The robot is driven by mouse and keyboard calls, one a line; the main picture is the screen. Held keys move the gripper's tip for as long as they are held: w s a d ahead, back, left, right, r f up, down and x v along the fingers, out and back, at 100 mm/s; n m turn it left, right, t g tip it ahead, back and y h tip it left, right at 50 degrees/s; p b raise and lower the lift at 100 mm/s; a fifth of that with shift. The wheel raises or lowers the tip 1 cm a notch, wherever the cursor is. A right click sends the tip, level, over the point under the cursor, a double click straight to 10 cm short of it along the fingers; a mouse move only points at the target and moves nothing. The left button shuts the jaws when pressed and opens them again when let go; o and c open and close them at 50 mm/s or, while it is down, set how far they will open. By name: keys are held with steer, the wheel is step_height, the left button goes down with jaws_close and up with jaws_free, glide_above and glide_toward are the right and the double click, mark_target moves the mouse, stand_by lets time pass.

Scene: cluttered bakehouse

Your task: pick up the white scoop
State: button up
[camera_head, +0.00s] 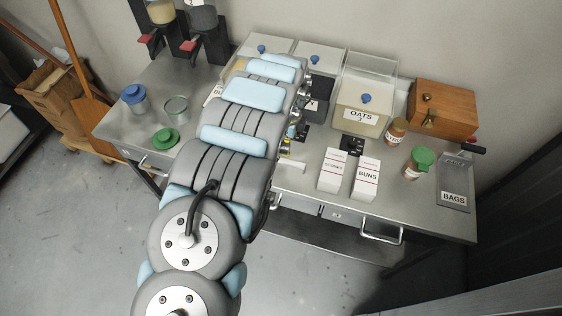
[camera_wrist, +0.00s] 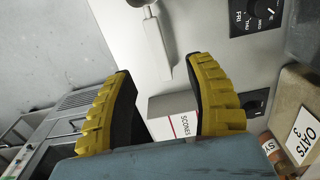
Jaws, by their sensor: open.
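A pale, white-looking scoop (camera_wrist: 154,38) lies on the steel worktop at the upper middle of the wrist view, with a dark end at the top edge. A pale piece (camera_head: 291,166) beside my arm in the head view may be the same scoop, but I cannot tell. My gripper (camera_wrist: 157,66) is open, its two yellow-backed fingers spread wide with nothing held between them. The scoop shows past the fingertips, in the gap between them; its exact distance is unclear. In the head view my arm hides most of the gripper.
The SCONES box (camera_wrist: 174,118) shows between the fingers, with the BUNS box (camera_head: 367,178) beside it. The OATS bin (camera_head: 361,117), spice jars (camera_head: 396,131), wooden box (camera_head: 443,108) and BAGS holder (camera_head: 455,185) stand right. A green lid (camera_head: 166,138) and glass jar (camera_head: 176,108) are left.

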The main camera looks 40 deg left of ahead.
mark_target(288, 161)
steer(key=shift+f, duration=2.95)
steer(key=shift+f, duration=0.1)
steer(key=shift+s+d+f+p, duration=0.15)
steer(key=shift+f+p, duration=0.05)
steer(key=shift+f, duration=0.5)
steer(key=shift+s+d+f+p, duration=0.1)
steer(key=shift+d+f+p, duration=0.1)
steer(key=shift+f, duration=0.5)
steer(key=shift+w+a+f, duration=0.1)
steer(key=shift+w+f, duration=0.05)
steer(key=shift+f, duration=0.9)
jaws_close()
